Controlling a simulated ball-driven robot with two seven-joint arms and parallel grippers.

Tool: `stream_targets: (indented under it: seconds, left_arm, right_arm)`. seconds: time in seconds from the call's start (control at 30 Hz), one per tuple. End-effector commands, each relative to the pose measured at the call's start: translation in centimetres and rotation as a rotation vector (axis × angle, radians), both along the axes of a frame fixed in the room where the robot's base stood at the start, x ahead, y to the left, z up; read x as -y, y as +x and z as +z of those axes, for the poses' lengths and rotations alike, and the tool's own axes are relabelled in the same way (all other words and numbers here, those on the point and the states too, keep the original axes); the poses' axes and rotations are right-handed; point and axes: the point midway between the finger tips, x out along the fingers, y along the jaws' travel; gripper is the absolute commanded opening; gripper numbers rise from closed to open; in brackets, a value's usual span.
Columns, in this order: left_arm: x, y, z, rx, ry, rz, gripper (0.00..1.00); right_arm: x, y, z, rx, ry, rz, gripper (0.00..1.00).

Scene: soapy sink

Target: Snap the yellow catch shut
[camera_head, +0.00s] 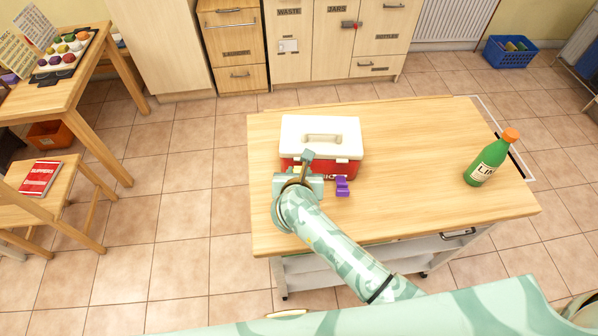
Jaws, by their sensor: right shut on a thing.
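A red cool box (352,173) with a white lid (341,126) stands on the wooden worktop, and the lid lies on the box. A purple catch (342,186) shows on the box's front, right of my right gripper. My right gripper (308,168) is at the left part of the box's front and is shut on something. The gripper and wrist hide that spot. No yellow catch shows clearly; from its place, the held thing appears to be the yellow catch. My left gripper is not in view.
A green bottle (487,160) with an orange cap stands at the worktop's right (430,150). The worktop between box and bottle is clear. A side table (75,85) with a paint tray and a chair with a red book (39,178) stand at left.

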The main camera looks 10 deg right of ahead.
Motion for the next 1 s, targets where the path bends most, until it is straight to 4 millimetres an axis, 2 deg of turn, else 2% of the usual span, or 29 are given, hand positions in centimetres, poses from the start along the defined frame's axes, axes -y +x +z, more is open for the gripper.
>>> stream_targets:
  seconds: [0.17, 0.2, 0.23, 0.27, 0.77, 0.87, 1.0]
  left_arm:
    - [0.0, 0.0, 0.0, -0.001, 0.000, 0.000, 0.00]
    - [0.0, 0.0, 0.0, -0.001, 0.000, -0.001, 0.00]
    - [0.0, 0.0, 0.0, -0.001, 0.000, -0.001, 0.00]
    - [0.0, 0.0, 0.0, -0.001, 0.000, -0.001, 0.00]
    - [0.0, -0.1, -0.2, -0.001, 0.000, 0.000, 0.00]
    - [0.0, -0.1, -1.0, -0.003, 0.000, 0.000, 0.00]
    - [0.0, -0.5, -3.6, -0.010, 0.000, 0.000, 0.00]
  right_arm:
    - [0.0, 0.0, 0.0, 0.000, 0.001, -0.001, 0.00]
    - [0.0, 0.0, 0.0, 0.000, 0.001, -0.001, 0.41]
    - [0.0, 0.0, 0.0, 0.000, 0.001, -0.001, 0.49]
    - [0.0, 0.0, 0.0, 0.001, 0.001, -0.001, 0.51]
    - [0.0, 0.0, -0.1, 0.005, -0.001, 0.000, 0.51]
    - [-0.1, -0.3, -0.5, 0.032, -0.006, 0.001, 0.51]
    - [-0.1, -0.9, -1.6, 0.126, -0.025, 0.003, 0.51]
